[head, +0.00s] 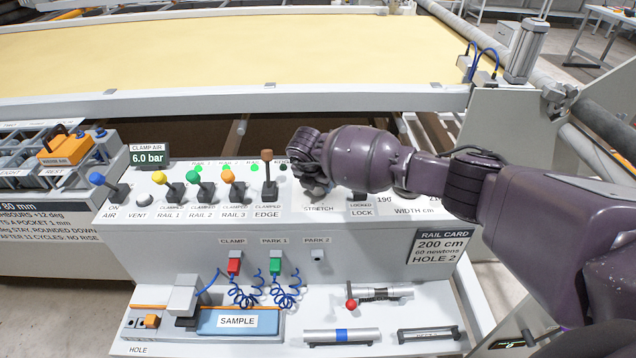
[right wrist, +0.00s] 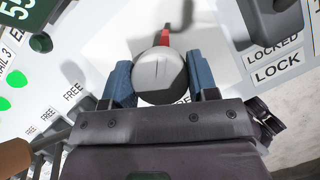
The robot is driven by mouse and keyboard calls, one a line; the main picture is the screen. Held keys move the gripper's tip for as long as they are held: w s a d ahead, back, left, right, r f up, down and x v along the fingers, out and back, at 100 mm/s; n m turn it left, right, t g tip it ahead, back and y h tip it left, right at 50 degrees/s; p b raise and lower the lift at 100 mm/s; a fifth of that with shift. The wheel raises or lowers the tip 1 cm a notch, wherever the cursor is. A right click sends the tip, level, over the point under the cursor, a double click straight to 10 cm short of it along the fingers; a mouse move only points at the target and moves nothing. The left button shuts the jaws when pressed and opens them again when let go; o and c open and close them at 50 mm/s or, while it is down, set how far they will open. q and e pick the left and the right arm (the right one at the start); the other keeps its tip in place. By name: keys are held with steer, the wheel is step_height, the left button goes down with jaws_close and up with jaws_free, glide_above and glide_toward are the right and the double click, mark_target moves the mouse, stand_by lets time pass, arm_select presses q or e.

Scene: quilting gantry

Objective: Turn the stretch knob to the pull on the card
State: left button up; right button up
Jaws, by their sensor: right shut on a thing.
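The stretch knob (right wrist: 160,75) is a round grey knob with a red pointer (right wrist: 165,38), seen in the right wrist view. My right gripper (right wrist: 160,85) is shut on it, one blue finger on each side. In the head view my right gripper (head: 312,182) covers most of the knob, above the STRETCH label (head: 318,209). The rail card (head: 442,245) on the console's front reads 200 cm, 60 newtons, HOLE 2. A dark display with green digits (right wrist: 16,12) is cut off in the right wrist view; "55" shows. My left gripper is not in view.
Left of the knob stand several levers, the brown-topped EDGE lever (head: 268,175) nearest. A lock switch (right wrist: 272,18) stands right of the knob. Below, a shelf (head: 290,300) holds a SAMPLE block and tools. Yellow cloth (head: 240,50) stretches behind.

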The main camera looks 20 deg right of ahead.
steer(key=shift+m+g, duration=0.3)
steer(key=shift+m, duration=0.7)
steer(key=shift+h, duration=0.3)
steer(key=o, duration=0.9)
steer(key=shift+r, duration=0.1)
steer(key=v, duration=1)
steer(key=shift+a+r, duration=0.15)
steer(key=shift+r, duration=0.15)
